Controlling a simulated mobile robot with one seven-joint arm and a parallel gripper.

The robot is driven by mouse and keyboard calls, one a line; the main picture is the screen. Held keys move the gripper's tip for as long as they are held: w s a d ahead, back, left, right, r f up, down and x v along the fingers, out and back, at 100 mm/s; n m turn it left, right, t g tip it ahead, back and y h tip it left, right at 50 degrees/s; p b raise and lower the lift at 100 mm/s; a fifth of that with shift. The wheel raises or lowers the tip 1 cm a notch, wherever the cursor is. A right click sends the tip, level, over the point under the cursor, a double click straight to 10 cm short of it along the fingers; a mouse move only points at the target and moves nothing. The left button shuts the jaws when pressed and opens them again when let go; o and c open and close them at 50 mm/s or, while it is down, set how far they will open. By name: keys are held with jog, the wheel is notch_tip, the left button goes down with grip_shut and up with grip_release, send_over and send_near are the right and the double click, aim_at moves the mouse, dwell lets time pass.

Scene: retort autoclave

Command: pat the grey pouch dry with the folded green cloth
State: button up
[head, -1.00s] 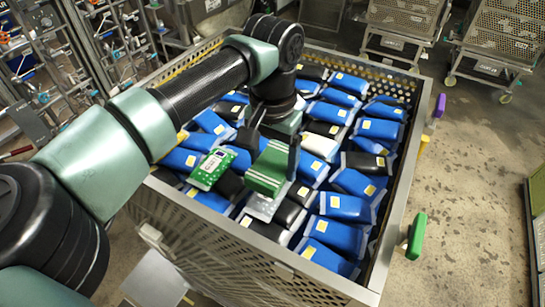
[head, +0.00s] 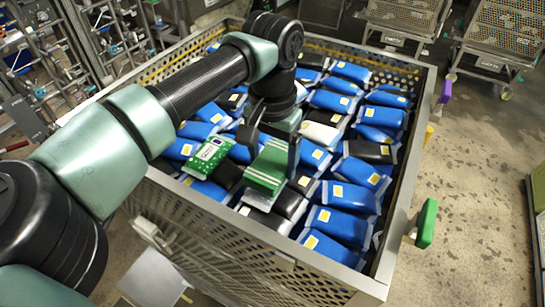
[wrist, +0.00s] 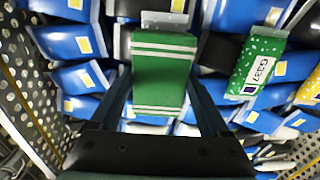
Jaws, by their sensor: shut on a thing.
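The folded green cloth (head: 268,166) has pale stripes near its ends. My gripper (head: 272,148) is shut on it, with a finger on each side, and it also shows in the wrist view (wrist: 162,98). The cloth is over the grey pouch (head: 260,201), which lies among the pouches in the basket. Most of the grey pouch is hidden; a strip shows at the cloth's near edge. In the wrist view the cloth (wrist: 164,75) fills the space between the fingers, with grey (wrist: 165,18) beyond its far end. I cannot tell whether cloth and pouch touch.
A perforated metal basket (head: 398,215) surrounds several blue and black pouches. A green patterned pouch with a label (head: 207,157) lies left of the cloth, a white pouch (head: 320,134) to the right. A green handle (head: 427,223) is outside the right wall.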

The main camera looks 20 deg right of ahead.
jog(key=shift+s+f+b, duration=0.1)
jog(key=shift+f+b, duration=0.5)
jog(key=shift+f, duration=0.05)
dwell(1.7)
jog(key=shift+r, duration=0.1)
jog(key=shift+r+p, duration=2.6)
jog(key=shift+r, duration=0.95)
jog(key=shift+f, duration=0.15)
jog(key=shift+s+a+f+b, duration=0.25)
jog(key=shift+a+f+b, duration=0.05)
jog(key=shift+f+b, duration=0.6)
jog(key=shift+s+a+f+b, duration=0.3)
jog(key=shift+f+b, duration=0.45)
jog(key=shift+f, duration=0.25)
jog(key=shift+s+a+f+b, duration=0.2)
jog(key=shift+a+f+b, duration=0.1)
jog(key=shift+f+b, duration=0.6)
jog(key=shift+f+b, duration=0.5)
jog(key=shift+f, duration=0.05)
